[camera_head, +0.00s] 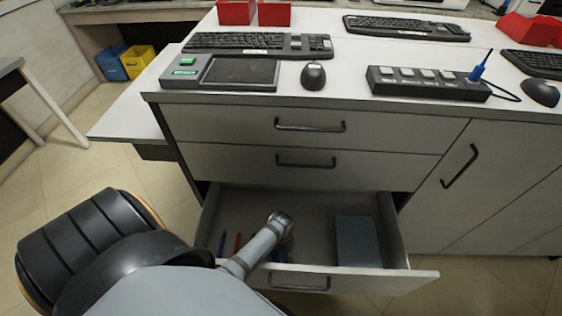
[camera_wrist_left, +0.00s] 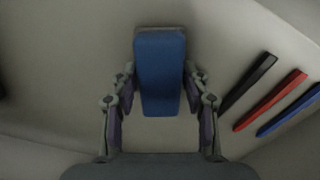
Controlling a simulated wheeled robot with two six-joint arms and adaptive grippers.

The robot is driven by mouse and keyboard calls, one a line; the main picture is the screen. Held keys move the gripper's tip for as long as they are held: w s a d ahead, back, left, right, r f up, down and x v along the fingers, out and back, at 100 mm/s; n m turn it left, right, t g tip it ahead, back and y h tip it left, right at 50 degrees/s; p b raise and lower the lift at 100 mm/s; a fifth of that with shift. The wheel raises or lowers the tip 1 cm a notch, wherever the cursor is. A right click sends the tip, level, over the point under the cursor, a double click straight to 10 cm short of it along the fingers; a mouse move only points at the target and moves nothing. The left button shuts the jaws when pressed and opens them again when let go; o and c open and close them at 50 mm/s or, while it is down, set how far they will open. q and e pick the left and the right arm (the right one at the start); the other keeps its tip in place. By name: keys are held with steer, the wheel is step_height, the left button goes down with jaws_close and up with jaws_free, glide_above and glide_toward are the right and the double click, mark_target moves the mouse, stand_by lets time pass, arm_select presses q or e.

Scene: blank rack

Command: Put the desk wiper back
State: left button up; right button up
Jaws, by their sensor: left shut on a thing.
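The desk wiper (camera_wrist_left: 160,72), blue with a grey band at one end, is between the fingers of my left gripper (camera_wrist_left: 160,100) in the left wrist view. The fingers are shut on its sides. In the head view my left gripper (camera_head: 284,250) reaches down into the open bottom drawer (camera_head: 310,208), and the wiper is mostly hidden behind the wrist. The drawer floor shows behind the wiper; whether the wiper touches it I cannot tell. My right gripper is not in view.
In the drawer, a red marker (camera_wrist_left: 270,100), a black one (camera_wrist_left: 248,82) and a blue one (camera_wrist_left: 290,108) lie beside the wiper. A grey-blue box (camera_head: 357,241) sits at the drawer's right. The desktop above holds keyboards, a mouse (camera_head: 313,76) and a switch strip (camera_head: 428,84).

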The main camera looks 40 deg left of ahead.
arm_select(q)
steer(key=o, duration=1)
steer(key=shift+f, duration=0.1)
steer(key=shift+o, duration=0.5)
step_height(320, 180, up, 12)
steer(key=p, duration=0.3)
steer(key=shift+p, duration=0.3)
